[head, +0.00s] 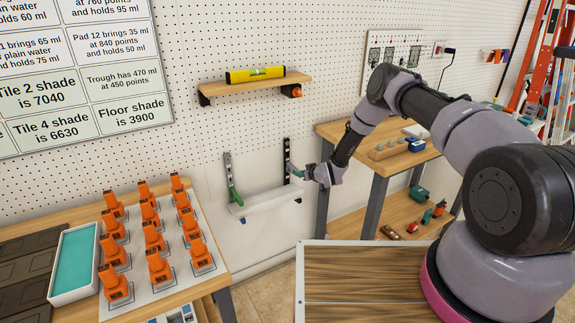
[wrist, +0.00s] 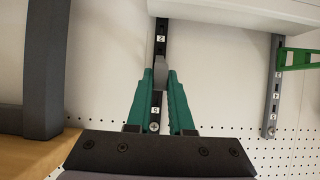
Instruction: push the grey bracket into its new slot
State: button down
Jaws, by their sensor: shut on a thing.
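My gripper (head: 298,172) is at the black slotted rail (head: 287,154) on the pegboard wall. In the wrist view its two teal fingers (wrist: 161,75) close on either side of the grey bracket (wrist: 161,77), which sits in front of the same black rail (wrist: 162,38). White number labels show on the rail above and below the bracket. I cannot tell whether the bracket's hooks are in a slot. In the head view I cannot make out the bracket at the gripper.
A grey rail (head: 227,169) with a green bracket (head: 236,197) stands to the left. A white board (head: 270,203) lies just below my gripper. A wooden shelf (head: 215,88) with a yellow level (head: 255,75) is above. A workbench (head: 345,133) stands close on the right.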

jog(key=shift+w, duration=0.15)
dwell(0.6)
jog(key=c, duration=0.7)
grip_release()
